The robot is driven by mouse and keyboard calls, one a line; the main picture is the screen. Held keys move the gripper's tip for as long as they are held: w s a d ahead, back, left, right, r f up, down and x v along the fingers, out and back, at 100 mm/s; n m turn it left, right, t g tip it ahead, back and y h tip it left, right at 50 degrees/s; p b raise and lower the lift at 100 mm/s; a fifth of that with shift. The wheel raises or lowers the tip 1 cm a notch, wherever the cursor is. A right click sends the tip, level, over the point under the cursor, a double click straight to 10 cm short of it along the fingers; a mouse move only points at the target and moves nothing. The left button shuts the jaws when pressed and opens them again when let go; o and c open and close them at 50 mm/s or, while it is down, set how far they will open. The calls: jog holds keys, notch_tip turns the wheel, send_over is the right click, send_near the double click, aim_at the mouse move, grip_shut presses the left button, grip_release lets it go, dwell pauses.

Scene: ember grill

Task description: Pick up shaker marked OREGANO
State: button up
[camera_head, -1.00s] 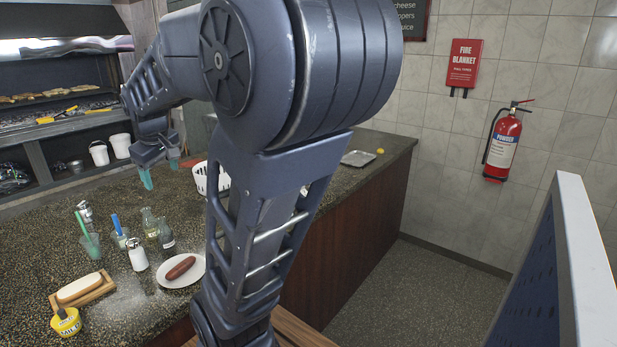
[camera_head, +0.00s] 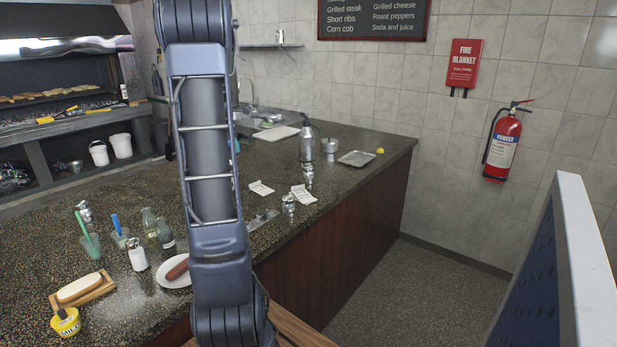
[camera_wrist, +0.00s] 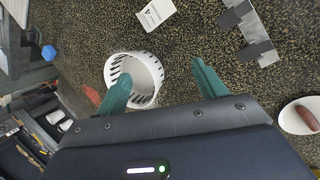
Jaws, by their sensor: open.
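No label reading OREGANO can be made out. In the head view a white shaker with a metal top (camera_head: 137,255) stands on the counter left of the sausage plate. Small metal-topped shakers stand farther back, one by the paper cards (camera_head: 288,204) and one behind it (camera_head: 308,176). Another metal-topped item (camera_head: 84,211) stands at the far left. My gripper (camera_wrist: 160,86) shows in the wrist view with its two teal fingers apart and nothing gripped. It is above the counter, and a white slotted basket (camera_wrist: 146,70) lies below, partly behind the left finger. My arm hides most of the gripper in the head view.
The plate with a sausage (camera_head: 172,272), glass bottles (camera_head: 165,234), cups with a green and a blue stick, a bun on a board (camera_head: 80,288) and a yellow tub (camera_head: 66,322) crowd the near left counter. A metal tray (camera_head: 357,158) lies at the back right.

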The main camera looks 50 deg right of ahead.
jog(key=s+d+f+n, duration=0.15)
jog(key=d+f, duration=0.25)
jog(key=d, duration=0.4)
jog(key=d+f+n, duration=0.2)
jog(key=d+f, duration=0.1)
jog(key=d, duration=0.6)
jog(key=n+g, duration=0.2)
jog(key=n, duration=0.1)
send_over(306, 168)
jog(key=a, duration=0.2)
notch_tip(306, 168, down, 9)
jog(key=shift+r, duration=0.1)
jog(key=x, duration=0.5)
jog(key=shift+w+d, duration=0.1)
jog(key=shift+x, duration=2.8)
jog(key=shift+d, duration=0.15)
jog(key=shift+c, duration=0.4)
jog(key=shift+r, duration=0.1)
jog(key=c, duration=1)
